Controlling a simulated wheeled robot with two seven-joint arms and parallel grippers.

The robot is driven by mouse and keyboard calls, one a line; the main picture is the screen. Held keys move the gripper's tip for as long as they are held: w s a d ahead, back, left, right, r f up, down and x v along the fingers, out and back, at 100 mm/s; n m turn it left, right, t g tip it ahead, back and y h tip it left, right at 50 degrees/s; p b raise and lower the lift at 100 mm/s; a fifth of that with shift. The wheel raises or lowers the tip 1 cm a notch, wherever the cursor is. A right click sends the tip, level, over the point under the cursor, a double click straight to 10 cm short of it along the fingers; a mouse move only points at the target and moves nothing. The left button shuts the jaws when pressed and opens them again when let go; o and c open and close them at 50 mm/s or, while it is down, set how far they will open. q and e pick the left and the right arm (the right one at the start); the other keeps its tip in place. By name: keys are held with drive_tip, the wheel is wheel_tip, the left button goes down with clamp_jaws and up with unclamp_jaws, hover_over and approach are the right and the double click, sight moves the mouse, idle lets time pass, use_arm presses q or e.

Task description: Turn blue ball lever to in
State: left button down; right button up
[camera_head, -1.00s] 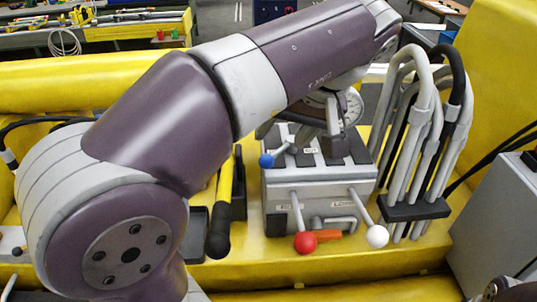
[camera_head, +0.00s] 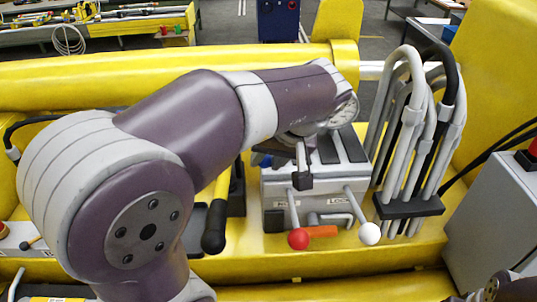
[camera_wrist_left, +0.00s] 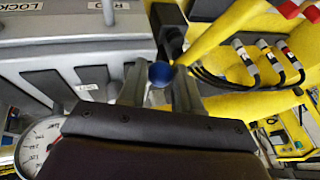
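The blue ball lever's ball (camera_wrist_left: 160,74) shows in the left wrist view between the two fingers of my left gripper (camera_wrist_left: 158,92), with a finger on each side and a small gap visible. In the head view the ball is mostly hidden in the shade of my arm, at the left edge of the grey valve box (camera_head: 277,190). There my left gripper (camera_head: 303,180) reaches down over the box top, its dark fingertip above the front face. The fingers look open. Whether they touch the ball cannot be told. My right gripper is not in view.
A red ball lever (camera_head: 298,239) and a white ball lever (camera_head: 370,233) stick out of the box front. A yellow lever with black handle (camera_head: 214,232) stands left. Grey and black hoses (camera_head: 415,130) rise at right. A gauge (camera_wrist_left: 40,140) shows in the wrist view.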

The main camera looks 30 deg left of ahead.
use_arm(q)
drive_tip(key=shift+a+r+m+t, duration=0.2)
drive_tip(key=shift+a+m+t, duration=0.15)
drive_tip(key=shift+m, duration=0.25)
drive_tip(key=shift+a, duration=0.35)
drive_tip(key=c, duration=0.8)
unclamp_jaws()
drive_tip(key=shift+w+d, duration=0.1)
drive_tip(key=shift+d, duration=0.1)
drive_tip(key=shift+w+a+f, duration=0.15)
drive_tip(key=shift+a, duration=0.15)
drive_tip(key=b+v, duration=0.2)
drive_tip(key=v, duration=1)
drive_tip(key=shift+d+r, duration=0.15)
drive_tip(key=shift+r, duration=0.2)
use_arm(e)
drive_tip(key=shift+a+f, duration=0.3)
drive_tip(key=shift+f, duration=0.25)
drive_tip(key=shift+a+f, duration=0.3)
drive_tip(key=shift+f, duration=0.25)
